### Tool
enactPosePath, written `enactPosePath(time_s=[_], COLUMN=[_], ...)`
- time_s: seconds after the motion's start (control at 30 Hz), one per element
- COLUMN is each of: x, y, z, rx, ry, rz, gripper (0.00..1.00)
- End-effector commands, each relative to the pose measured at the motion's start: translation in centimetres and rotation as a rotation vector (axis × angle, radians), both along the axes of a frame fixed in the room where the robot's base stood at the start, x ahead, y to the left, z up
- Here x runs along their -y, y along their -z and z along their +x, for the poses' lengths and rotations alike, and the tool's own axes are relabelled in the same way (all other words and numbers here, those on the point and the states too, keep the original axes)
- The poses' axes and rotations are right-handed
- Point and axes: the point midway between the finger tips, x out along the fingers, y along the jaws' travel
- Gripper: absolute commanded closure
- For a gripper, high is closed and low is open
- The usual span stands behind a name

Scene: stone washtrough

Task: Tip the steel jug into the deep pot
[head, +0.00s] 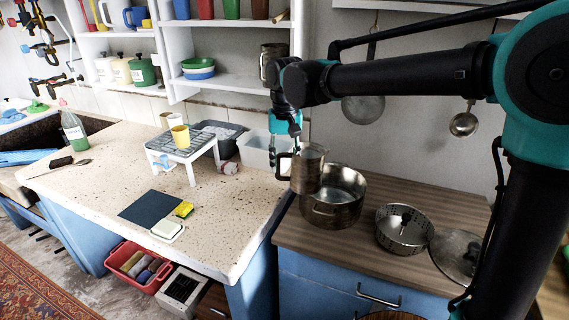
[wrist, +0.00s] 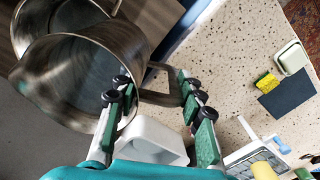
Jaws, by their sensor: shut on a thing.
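The steel jug (head: 308,170) is in my gripper (head: 291,152), which is shut on its dark handle. In the head view the jug is about upright at the left rim of the deep pot (head: 347,199), partly in front of it. In the wrist view the jug (wrist: 75,80) has its open mouth toward the camera, and its inside looks grey; I cannot tell what it holds. The gripper's fingers (wrist: 152,100) close around the handle. The deep pot (wrist: 75,12) shows behind the jug, its interior mostly hidden there. I cannot tell whether jug and pot touch.
A perforated colander (head: 404,229) and a steel lid (head: 456,254) are right of the pot on the wooden counter. A white stand (head: 182,148) holds cups. The speckled counter's front is mostly free. Ladles hang behind.

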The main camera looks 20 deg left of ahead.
Motion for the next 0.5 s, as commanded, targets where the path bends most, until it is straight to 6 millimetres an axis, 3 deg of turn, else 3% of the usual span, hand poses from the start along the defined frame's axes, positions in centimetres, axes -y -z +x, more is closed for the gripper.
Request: enactPosePath(time_s=[0.5], x=[0.3], y=[-1.9], z=[0.2], rx=[-0.087], ry=[0.004], rz=[0.175], gripper=[1.00])
